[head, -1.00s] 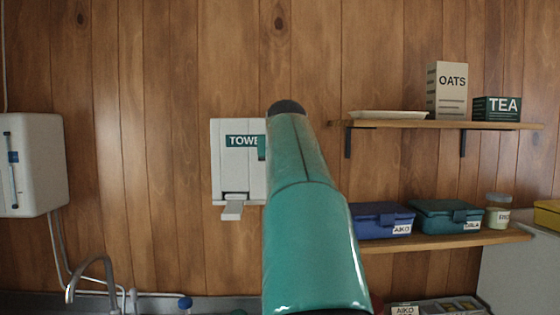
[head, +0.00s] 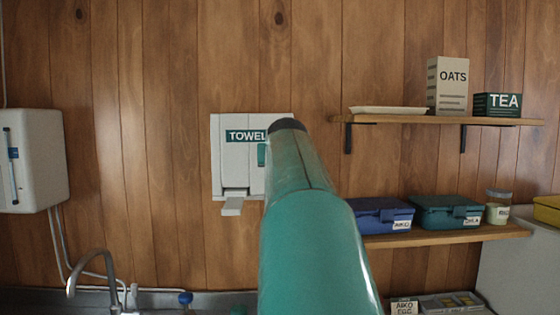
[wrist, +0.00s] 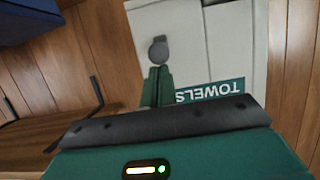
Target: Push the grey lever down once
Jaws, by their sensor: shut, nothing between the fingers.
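A white towel dispenser (head: 229,165) hangs on the wood wall in the head view, partly hidden by my arm. Its front has a green label and a narrow green slot, and a pale flap (head: 232,206) sticks out at its bottom. In the wrist view the dispenser (wrist: 205,45) appears upside down. A grey lever (wrist: 158,50) with a rounded end shows there against its face. My gripper (wrist: 158,68) has its dark green fingers together and empty, with tips close to the lever. I cannot tell whether they touch. In the head view, my arm hides gripper and lever.
Right of the dispenser, an upper shelf (head: 440,120) holds a tray, an oats box and a tea box. A lower shelf (head: 450,236) holds a blue box, a teal box and a jar. A tap (head: 88,262) stands at lower left, below a white wall unit (head: 33,160).

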